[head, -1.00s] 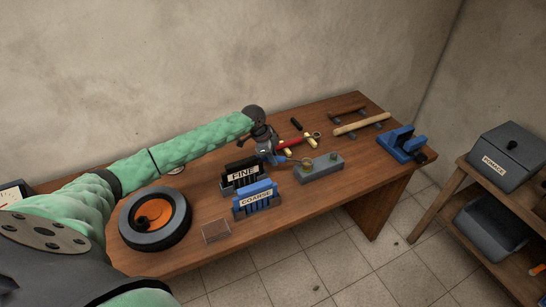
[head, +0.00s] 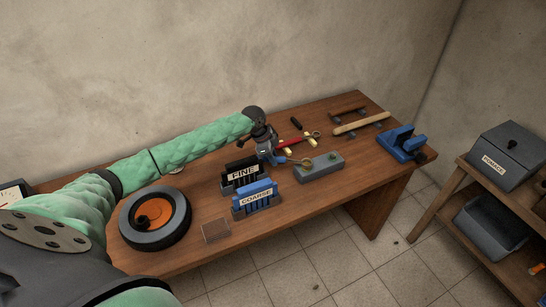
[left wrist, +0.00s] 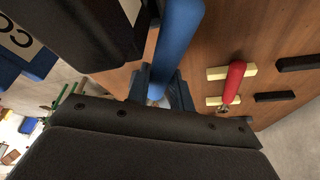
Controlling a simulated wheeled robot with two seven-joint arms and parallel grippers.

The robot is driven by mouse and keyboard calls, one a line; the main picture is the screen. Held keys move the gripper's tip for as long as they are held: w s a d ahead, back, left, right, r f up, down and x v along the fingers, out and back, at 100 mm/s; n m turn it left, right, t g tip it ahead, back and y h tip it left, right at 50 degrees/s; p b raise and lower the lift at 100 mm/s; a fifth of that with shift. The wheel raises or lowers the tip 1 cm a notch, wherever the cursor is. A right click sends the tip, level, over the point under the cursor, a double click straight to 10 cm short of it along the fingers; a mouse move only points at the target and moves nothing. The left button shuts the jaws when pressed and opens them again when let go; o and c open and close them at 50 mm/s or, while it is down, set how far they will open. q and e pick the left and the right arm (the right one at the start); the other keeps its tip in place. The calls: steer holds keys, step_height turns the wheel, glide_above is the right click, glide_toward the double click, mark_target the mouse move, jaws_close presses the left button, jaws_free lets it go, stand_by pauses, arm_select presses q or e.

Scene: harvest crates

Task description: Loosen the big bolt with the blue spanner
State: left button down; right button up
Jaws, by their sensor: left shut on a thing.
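My left gripper (head: 271,157) is shut on the handle of the blue spanner (left wrist: 178,40), which runs between its fingers in the left wrist view. In the head view the spanner's brassy ring end (head: 304,162) is at the left end of the grey block (head: 325,171). The big bolt cannot be made out there, so I cannot tell whether the ring is around it or above it. A small bolt head (head: 335,157) shows farther right on the block. My right gripper is not in view.
A red spanner (head: 290,144) lies on pale rests behind. The FINE rack (head: 243,176) and COARSE rack (head: 256,198) stand close in front of my left gripper. A blue vice (head: 402,144) is at the right; a wheel (head: 154,218) lies left. Bare tabletop lies around the block.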

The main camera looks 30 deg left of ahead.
arm_select(q)
steer(key=shift+f, duration=0.2)
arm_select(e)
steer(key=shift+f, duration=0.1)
arm_select(q)
steer(key=shift+f, duration=0.15)
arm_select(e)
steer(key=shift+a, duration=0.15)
arm_select(q)
steer(key=shift+f, duration=0.2)
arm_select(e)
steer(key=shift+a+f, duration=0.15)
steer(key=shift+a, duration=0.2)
arm_select(q)
steer(key=shift+f, duration=0.2)
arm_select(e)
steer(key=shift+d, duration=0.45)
arm_select(q)
steer(key=c, duration=2)
jaws_free()
jaws_close()
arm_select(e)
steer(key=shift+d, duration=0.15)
arm_select(q)
steer(key=shift+s+d, duration=0.1)
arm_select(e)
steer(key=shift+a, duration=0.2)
